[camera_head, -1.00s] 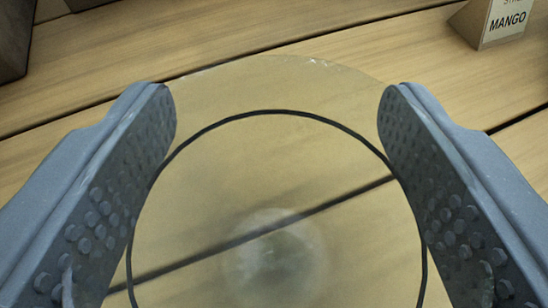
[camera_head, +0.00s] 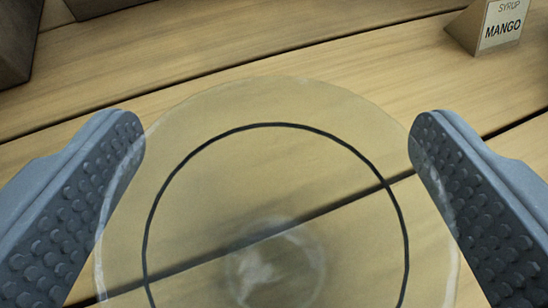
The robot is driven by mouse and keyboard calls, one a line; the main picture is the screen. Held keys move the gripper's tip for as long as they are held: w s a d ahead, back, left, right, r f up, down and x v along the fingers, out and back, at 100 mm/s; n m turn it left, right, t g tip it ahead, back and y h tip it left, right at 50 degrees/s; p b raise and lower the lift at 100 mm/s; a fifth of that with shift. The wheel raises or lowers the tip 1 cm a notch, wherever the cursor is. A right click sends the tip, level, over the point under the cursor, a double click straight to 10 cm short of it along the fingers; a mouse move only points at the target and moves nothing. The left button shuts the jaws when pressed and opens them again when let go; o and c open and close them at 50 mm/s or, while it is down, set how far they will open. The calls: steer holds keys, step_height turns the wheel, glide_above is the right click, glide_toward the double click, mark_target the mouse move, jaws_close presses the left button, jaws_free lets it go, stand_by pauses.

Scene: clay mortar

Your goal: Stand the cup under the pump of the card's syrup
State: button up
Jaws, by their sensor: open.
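A clear, see-through cup (camera_head: 275,100) with a dark ring line around it stands in the lower middle of the view, seen from above. Its bottom edge runs out of the frame. My gripper (camera_head: 276,130) is open, with one studded jaw on each side of the cup. Small gaps seem to show at the jaw tips; whether the nearer parts of the jaws touch the cup I cannot tell. A card (camera_head: 500,24) reading "SYRUP MANGO" stands on a small wedge at the top right. No pump shows clearly.
The surface is wooden planks (camera_head: 300,65) with dark seams. A dark block-like object (camera_head: 15,40) stands at the top left, and part of another dark thing (camera_head: 95,6) shows at the top edge.

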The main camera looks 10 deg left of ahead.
steer(key=p+v, duration=0.1)
steer(key=v, duration=1)
steer(key=shift+p, duration=0.4)
